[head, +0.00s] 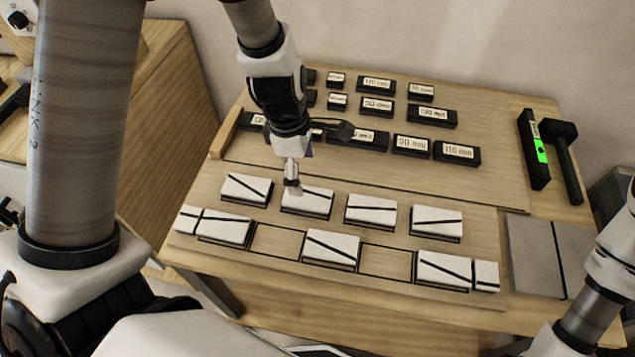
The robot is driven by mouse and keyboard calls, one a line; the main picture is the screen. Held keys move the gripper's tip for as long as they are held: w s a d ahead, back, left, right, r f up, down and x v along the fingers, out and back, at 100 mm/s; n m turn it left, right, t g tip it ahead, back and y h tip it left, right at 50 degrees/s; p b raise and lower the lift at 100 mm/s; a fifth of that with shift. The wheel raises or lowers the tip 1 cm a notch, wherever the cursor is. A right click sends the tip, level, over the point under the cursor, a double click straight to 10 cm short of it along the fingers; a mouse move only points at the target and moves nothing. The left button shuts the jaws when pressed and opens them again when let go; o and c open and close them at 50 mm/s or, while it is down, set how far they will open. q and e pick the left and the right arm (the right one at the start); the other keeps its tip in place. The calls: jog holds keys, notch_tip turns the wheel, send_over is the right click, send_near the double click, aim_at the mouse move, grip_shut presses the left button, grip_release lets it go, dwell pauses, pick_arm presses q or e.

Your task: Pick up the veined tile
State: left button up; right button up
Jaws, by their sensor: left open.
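Several white tiles with a dark vein line lie on the wooden board in two rows. In the back row are veined tiles at the left (246,188), second from left (312,203), third (371,209) and right (437,221). In the front row, veined tiles sit at the left (224,228), middle (331,248) and right (444,269). I cannot tell which one is meant. My left gripper (292,187) points down over the left part of the second back-row tile; whether it touches is unclear. No tile is held. My right gripper is out of view.
Two outlined spots, left (277,240) and right (385,262), are bare in the front row. Black labelled blocks (456,152) stand behind. A level with a green vial (534,150) and a black mallet (563,160) lie right. Grey slabs (532,256) lie front right.

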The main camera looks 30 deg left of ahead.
aim_at(307, 197)
pick_arm(q)
jog(key=shift+s+d+f+b, duration=0.1)
jog(key=shift+s+f+b, duration=0.2)
jog(key=shift+f, duration=0.35)
jog(key=shift+s+d+f+b, duration=0.1)
jog(key=shift+s+f+b, duration=0.2)
jog(key=shift+f, duration=0.3)
jog(key=f+b, duration=0.1)
jog(key=f, duration=0.1)
jog(key=d+f+b, duration=0.1)
jog(key=f, duration=0.1)
jog(key=shift+w+f+b, duration=0.1)
jog(key=shift+w+b, duration=0.1)
jog(key=shift+b, duration=0.15)
jog(key=shift+w+f, duration=0.1)
jog(key=shift+s, duration=0.2)
jog(key=c, duration=1.3)
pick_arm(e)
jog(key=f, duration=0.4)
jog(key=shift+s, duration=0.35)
